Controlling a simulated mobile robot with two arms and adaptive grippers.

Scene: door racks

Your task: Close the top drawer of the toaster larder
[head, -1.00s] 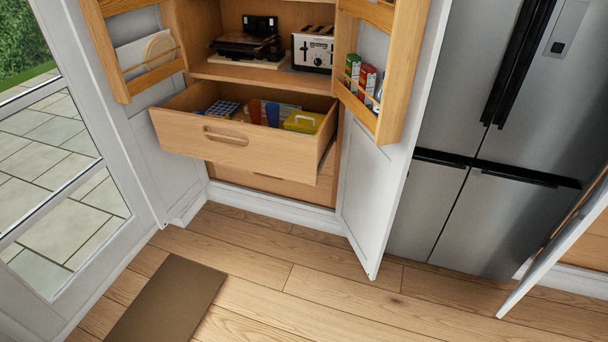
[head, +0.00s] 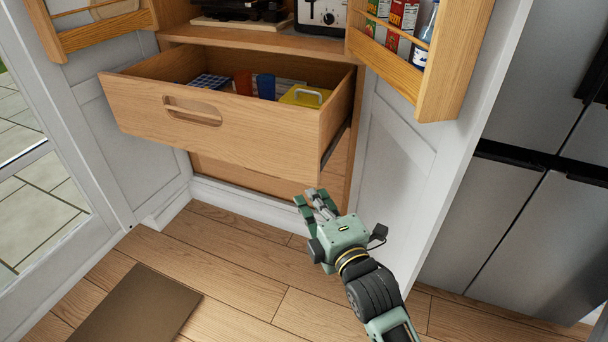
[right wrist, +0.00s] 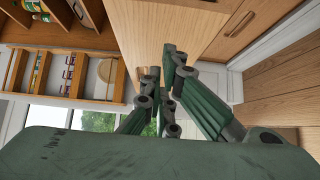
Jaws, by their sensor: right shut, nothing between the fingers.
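The top drawer (head: 220,125) of the toaster larder is pulled well out in the head view, with its wooden front and oval handle slot facing me. It holds a blue gridded item, a red cup, a blue cup and a yellow box (head: 303,95). My right gripper (head: 309,196) is shut and empty, just below and in front of the drawer's right front corner, and looks apart from it. In the right wrist view, the fingers (right wrist: 168,85) point toward a wooden panel (right wrist: 180,35), which seems to be the drawer. My left gripper is not in view.
The larder's right door (head: 400,150) stands open with a wooden rack of packets and a bottle. The left door (head: 115,125) is open too. A toaster (head: 322,14) sits on the shelf above. A brown mat (head: 135,305) lies on the floor.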

